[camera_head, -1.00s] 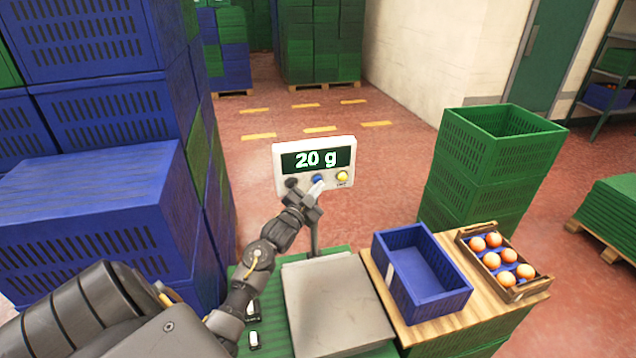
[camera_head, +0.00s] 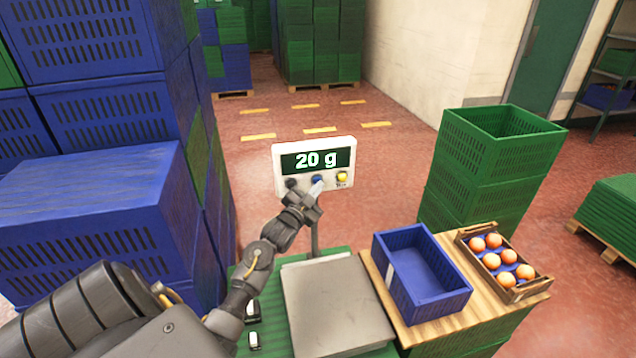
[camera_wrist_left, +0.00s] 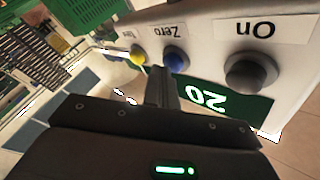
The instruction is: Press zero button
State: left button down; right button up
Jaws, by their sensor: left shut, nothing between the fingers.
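The scale's white display box (camera_head: 281,160) shows "20 g" on its screen. It has a black button (camera_head: 292,184), a blue button (camera_head: 317,180) and a yellow button (camera_head: 342,177). In the left wrist view, upside down, the blue button (camera_wrist_left: 177,60) is labelled "Zero", the black button (camera_wrist_left: 250,70) "On", and the yellow button (camera_wrist_left: 138,54) has a blurred label. My left gripper (camera_head: 317,188) is shut and empty, its tips right by the blue button. In the wrist view its fingertips (camera_wrist_left: 158,74) are beside that button; contact cannot be told. My right gripper is not seen.
The scale's bare metal plate (camera_head: 335,305) lies below the display. A blue crate (camera_head: 452,304) and a wooden crate of oranges (camera_head: 536,288) stand on a board at its right. Stacked blue crates (camera_head: 80,190) rise close on the left. Green crates (camera_head: 470,195) stand behind on the right.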

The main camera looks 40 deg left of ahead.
pick_arm(q)
jog(key=shift+s+d+p, duration=0.4)
jog(key=shift+s+d, duration=0.1)
jog(key=shift+d, duration=0.1)
jog(key=s+d+p, duration=0.1)
jog(key=d, duration=0.1)
jog(key=s+d+p, duration=0.1)
jog(key=d, duration=0.1)
jog(key=shift+s, duration=0.4)
jog(key=shift+d+f, duration=0.1)
dwell(0.7)
